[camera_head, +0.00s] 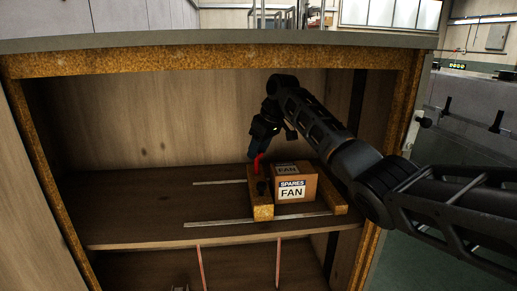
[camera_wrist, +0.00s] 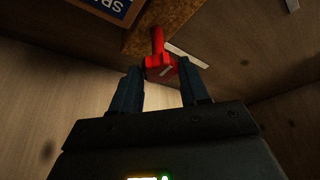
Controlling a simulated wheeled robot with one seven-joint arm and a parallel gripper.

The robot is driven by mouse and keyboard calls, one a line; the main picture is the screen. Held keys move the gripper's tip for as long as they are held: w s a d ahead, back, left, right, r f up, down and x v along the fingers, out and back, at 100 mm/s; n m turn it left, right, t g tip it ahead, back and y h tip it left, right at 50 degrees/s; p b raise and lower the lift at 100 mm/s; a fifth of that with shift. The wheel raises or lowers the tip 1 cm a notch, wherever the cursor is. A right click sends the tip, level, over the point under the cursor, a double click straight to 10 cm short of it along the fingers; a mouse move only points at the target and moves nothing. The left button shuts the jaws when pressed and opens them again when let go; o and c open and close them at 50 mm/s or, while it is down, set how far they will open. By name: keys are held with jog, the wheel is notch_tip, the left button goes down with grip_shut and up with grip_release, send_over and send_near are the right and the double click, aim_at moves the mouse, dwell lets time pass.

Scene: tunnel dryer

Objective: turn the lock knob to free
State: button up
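The red lock knob (camera_head: 258,163) is on the wooden block (camera_head: 262,212) on the cabinet shelf. In the wrist view the red knob (camera_wrist: 160,67) has a narrow stem and a wider body. My gripper (camera_head: 258,150) reaches down from above to the knob. In the wrist view my gripper (camera_wrist: 162,66) has its two dark fingers apart, with the knob's body between or just beyond their tips. I cannot tell whether the fingers touch it. The knob's mounting is partly hidden.
A cardboard box labelled SPARES FAN (camera_head: 293,186) stands right beside the wooden block. Metal strips (camera_head: 230,222) lie along the shelf (camera_head: 130,205). The cabinet's top edge (camera_head: 200,62) and side walls enclose the space. The shelf's left part is clear.

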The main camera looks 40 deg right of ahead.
jog(key=o, duration=0.4)
jog(key=shift+r, duration=0.1)
jog(key=b+v, duration=0.1)
jog(key=v, duration=0.6)
jog(key=shift+s+r, duration=0.15)
jog(key=shift+r, duration=0.1)
